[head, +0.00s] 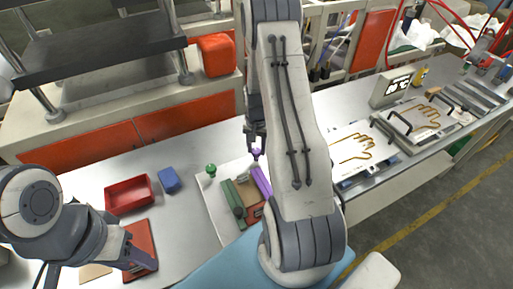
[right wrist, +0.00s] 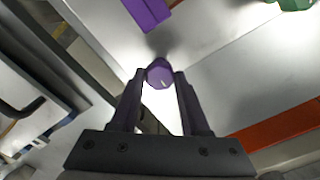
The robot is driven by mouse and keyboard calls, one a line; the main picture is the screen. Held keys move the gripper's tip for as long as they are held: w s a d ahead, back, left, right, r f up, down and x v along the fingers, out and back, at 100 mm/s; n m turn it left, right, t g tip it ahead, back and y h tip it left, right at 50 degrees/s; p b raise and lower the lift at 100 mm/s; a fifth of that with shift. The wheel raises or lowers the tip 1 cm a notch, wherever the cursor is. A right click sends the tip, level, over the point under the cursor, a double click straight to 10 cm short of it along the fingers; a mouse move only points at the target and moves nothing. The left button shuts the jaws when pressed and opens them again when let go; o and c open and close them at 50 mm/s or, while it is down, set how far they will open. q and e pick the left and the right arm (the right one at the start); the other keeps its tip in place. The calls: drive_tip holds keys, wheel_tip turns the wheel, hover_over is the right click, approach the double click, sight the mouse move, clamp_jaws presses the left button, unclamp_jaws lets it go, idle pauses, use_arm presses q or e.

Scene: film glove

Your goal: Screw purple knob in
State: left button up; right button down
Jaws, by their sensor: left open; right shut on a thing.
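The purple knob (head: 256,152) stands at the far edge of the white plate (head: 213,208), just beyond the purple block (head: 262,180). My right gripper (head: 256,142) reaches down to it from above. In the right wrist view the purple knob (right wrist: 159,73) sits between the fingertips of my right gripper (right wrist: 160,82), which is shut on it. How deep the knob sits is hidden. The purple block (right wrist: 147,12) shows at the top of that view. My left gripper (head: 143,262) is open and empty, low over the orange-red panel (head: 139,238) at the lower left.
A green knob (head: 211,170) and a green block (head: 233,203) are left of the purple block. A red tray (head: 129,194) and a blue block (head: 168,180) lie further left. My right arm hides part of the table. Plates with glove shapes (head: 365,150) stand at the right.

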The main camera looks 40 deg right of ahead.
sight(256, 150)
drive_tip(key=shift+r, duration=0.1)
drive_tip(key=shift+c, duration=1.9)
unclamp_jaws()
wheel_tip(256, 150, up, 10)
drive_tip(key=b, duration=0.2)
drive_tip(key=shift+r, duration=0.2)
drive_tip(key=shift+a, duration=0.1)
